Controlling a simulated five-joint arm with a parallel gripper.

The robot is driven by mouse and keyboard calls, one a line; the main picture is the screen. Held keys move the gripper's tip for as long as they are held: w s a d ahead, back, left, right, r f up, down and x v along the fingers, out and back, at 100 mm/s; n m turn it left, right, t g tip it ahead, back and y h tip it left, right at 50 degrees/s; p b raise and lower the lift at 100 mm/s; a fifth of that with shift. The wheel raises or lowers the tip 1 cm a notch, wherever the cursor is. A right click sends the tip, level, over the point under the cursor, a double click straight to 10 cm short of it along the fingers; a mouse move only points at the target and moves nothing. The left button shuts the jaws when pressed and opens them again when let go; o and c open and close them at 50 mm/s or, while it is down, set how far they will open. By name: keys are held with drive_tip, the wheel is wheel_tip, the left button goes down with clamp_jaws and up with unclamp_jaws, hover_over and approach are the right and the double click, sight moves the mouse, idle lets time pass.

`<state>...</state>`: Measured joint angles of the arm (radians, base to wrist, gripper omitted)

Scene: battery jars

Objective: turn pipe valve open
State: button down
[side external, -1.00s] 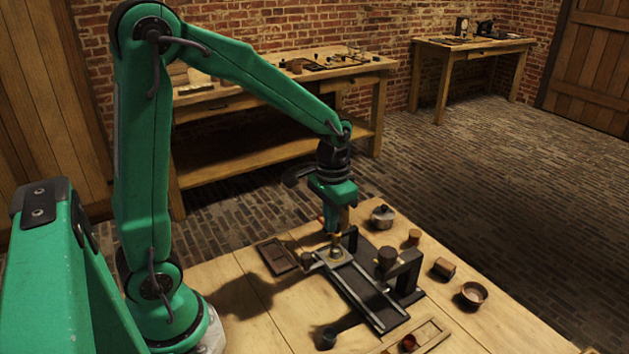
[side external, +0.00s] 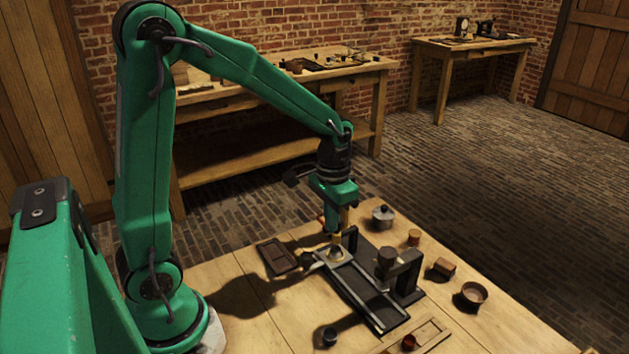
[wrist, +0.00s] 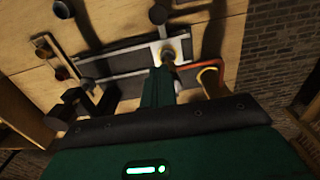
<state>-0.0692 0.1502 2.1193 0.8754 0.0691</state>
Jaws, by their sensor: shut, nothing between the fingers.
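A small brass fitting that looks like the valve (side external: 335,252) stands on a pale square plate at the far end of the dark rail frame. It also shows in the wrist view (wrist: 168,54), with a curved copper pipe (wrist: 212,70) to its right. My gripper (side external: 338,236) points down just above and beside the fitting, with its fingers shut and nothing between them. In the wrist view my gripper's tip (wrist: 165,78) lies close to the fitting; I cannot tell whether they touch. The fitting's handle position is not clear.
A dark tray (side external: 277,257) lies left.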

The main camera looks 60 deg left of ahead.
drive_tip(key=shift+a, duration=0.7)
idle(0.3)
drive_tip(key=shift+w+a, duration=0.15)
drive_tip(key=shift+a, duration=0.15)
idle(0.6)
drive_tip(key=shift+a, duration=0.1)
drive_tip(key=shift+s+a, duration=0.1)
drive_tip(key=shift+s, duration=0.35)
drive_tip(key=shift+r, duration=0.15)
drive_tip(key=shift+r, duration=2.9)
drive_tip(key=shift+d+r, duration=0.25)
drive_tip(key=shift+d, duration=0.2)
drive_tip(key=shift+d+r, duration=0.2)
drive_tip(key=shift+d, duration=0.25)
